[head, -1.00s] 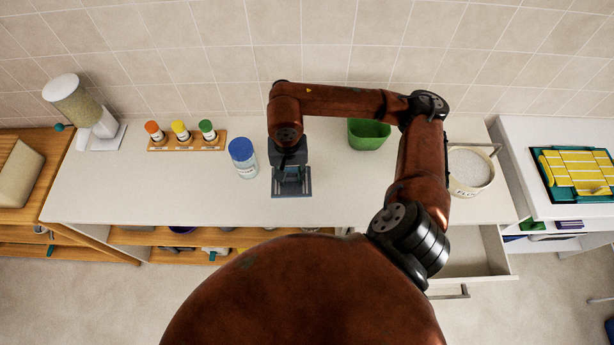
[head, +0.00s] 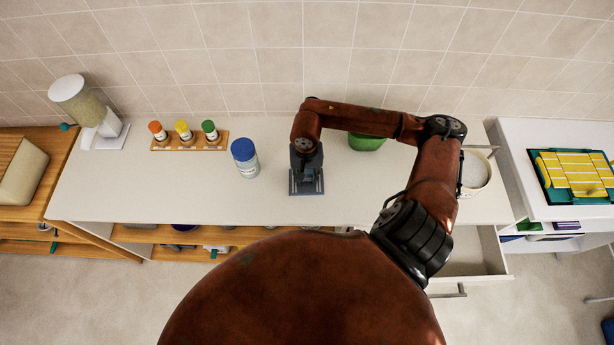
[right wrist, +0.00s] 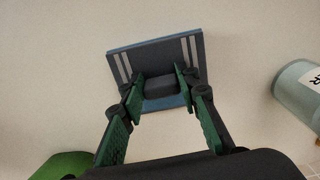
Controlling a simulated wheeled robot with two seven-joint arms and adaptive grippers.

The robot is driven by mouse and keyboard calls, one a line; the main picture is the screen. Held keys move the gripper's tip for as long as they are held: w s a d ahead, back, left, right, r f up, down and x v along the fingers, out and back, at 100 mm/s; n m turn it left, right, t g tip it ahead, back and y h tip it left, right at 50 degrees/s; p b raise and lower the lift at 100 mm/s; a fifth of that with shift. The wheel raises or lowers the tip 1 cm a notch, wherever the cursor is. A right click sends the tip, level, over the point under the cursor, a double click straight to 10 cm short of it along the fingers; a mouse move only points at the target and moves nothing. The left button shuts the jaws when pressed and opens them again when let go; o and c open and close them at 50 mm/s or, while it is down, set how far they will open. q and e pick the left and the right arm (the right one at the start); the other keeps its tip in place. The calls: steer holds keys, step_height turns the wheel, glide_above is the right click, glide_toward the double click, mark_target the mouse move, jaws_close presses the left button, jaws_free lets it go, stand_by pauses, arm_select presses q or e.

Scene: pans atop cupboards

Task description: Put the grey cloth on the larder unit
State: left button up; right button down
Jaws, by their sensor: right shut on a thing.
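The grey cloth (right wrist: 155,58) is a flat, folded piece with pale stripes and a bluish edge. In the right wrist view my right gripper (right wrist: 160,86) has its green-padded fingers shut on a dark raised part at its middle. In the head view the right gripper (head: 306,176) and the cloth (head: 307,188) are over the middle of the long pale worktop (head: 220,205); any gap beneath is hard to judge. My left gripper is not in view. Which unit is the larder unit cannot be told for sure.
A blue-lidded jar (head: 245,160) stands left of the gripper, a green container (head: 365,143) behind right. A spice rack (head: 190,143), a dispenser (head: 90,108) and a pot (head: 474,172) share the worktop. A wooden unit (head: 62,160) is left, a white one (head: 540,130) right; a drawer (head: 470,262) is open.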

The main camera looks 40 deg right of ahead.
mark_target(307, 182)
steer(key=shift+f, duration=0.1)
steer(key=c, duration=1.9)
jaws_free()
steer(key=shift+c, duration=0.2)
steer(key=o, duration=0.5)
step_height(307, 182, up, 12)
steer(key=shift+r+b, duration=0.15)
steer(key=shift+b, duration=0.55)
